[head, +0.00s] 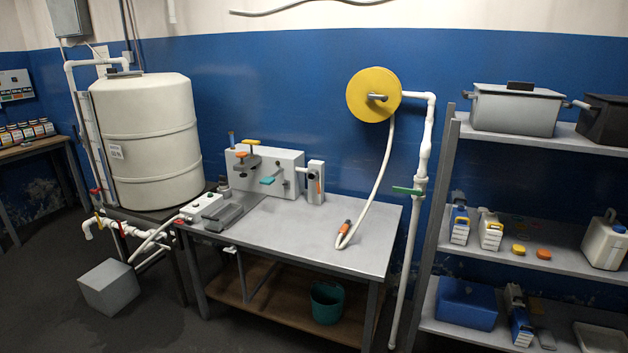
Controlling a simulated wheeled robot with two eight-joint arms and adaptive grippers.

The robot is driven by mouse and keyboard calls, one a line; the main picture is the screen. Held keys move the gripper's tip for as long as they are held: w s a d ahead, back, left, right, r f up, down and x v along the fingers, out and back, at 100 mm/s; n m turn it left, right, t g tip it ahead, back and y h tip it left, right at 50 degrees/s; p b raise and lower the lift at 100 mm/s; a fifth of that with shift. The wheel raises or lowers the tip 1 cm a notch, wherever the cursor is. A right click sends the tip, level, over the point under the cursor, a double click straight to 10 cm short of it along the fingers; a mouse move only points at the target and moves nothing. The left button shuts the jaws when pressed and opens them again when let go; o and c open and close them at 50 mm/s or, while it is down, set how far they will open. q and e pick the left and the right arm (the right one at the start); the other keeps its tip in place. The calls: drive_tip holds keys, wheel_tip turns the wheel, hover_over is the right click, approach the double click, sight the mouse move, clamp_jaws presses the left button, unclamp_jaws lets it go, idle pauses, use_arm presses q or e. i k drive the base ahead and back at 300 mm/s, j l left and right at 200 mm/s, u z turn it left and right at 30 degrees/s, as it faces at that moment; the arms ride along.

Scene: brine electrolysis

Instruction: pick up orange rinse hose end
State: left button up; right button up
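The orange rinse hose end (344,227) rests on the right part of the grey metal table (300,238). It is a small orange piece with a dark tip, tilted, at the end of a white hose (383,165). The hose hangs from a yellow wall reel (366,98) and loops at the tabletop beside the orange end. Neither of my grippers is in the head view.
A grey box unit (275,166) stands at the table's back, with a smaller unit (316,180) beside it. A white pipe with a green handle (408,190) runs down right of the table. A shelf rack (560,140) stands right. The tabletop front is clear.

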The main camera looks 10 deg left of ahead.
sight(343, 230)
drive_tip(key=i+z, duration=0.15)
drive_tip(key=i, duration=0.45)
drive_tip(key=i+z, duration=0.15)
drive_tip(key=i, duration=0.45)
drive_tip(key=i+j+z, duration=0.15)
drive_tip(key=i, duration=0.4)
drive_tip(key=i+j+z, duration=0.15)
drive_tip(key=i, duration=0.45)
